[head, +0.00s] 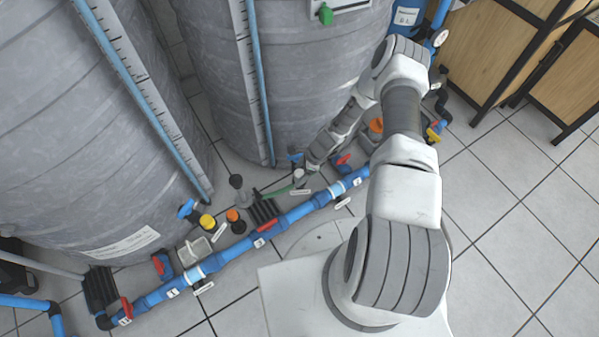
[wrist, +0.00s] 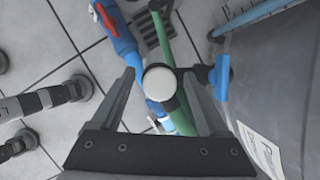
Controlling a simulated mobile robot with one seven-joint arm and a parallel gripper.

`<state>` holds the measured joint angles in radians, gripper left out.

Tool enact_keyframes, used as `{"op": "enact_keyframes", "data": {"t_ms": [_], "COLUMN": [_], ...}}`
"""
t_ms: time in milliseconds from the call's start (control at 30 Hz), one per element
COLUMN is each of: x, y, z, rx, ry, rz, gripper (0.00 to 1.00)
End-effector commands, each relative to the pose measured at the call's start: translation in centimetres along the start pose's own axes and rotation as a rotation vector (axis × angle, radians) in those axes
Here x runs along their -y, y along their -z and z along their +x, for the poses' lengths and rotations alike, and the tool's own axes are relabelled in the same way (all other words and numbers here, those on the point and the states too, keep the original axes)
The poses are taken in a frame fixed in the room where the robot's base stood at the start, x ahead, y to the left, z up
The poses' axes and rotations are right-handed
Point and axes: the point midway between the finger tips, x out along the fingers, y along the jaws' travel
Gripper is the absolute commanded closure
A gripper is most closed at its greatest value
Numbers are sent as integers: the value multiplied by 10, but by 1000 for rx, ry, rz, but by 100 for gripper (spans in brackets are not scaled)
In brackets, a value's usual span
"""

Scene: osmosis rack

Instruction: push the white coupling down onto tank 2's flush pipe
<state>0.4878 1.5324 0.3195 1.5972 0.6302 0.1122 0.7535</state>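The white coupling shows in the wrist view as a round pale top (wrist: 159,82) between my fingertips. In the head view it is a small pale upright piece (head: 299,176) beside the right-hand tank (head: 305,80). My gripper (wrist: 160,76) is open, one finger on each side of the coupling, with a narrow gap visible on both sides. In the head view my gripper (head: 309,170) is low near the floor, its fingers hard to make out. The flush pipe under the coupling is hidden, so I cannot tell how far down the coupling sits.
A green hose (head: 282,190) runs close by the coupling. A blue pipe (head: 297,214) with red-handled valves (head: 265,225) crosses the floor in front. The left tank (head: 80,120) stands near. Tiled floor (head: 510,230) is clear on the right.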

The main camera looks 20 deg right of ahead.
Motion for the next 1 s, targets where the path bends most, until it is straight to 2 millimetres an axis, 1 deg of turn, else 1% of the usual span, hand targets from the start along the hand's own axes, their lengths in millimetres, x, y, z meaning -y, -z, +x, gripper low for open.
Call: {"op": "enact_keyframes", "data": {"t_ms": [300, 367, 467, 567, 900, 1000], "x": [0, 0, 1, 2, 1, 0], "y": [0, 0, -1, -1, -1, -1], "z": [-1, -4, -17, -37, -121, -141], "rx": [0, 0, -1, -1, -2, -1], "ry": [0, 1, 2, 3, 3, 1], "rz": [0, 0, 0, 1, 1, 0], "gripper": [16, 16, 16, 16, 16, 16]}}
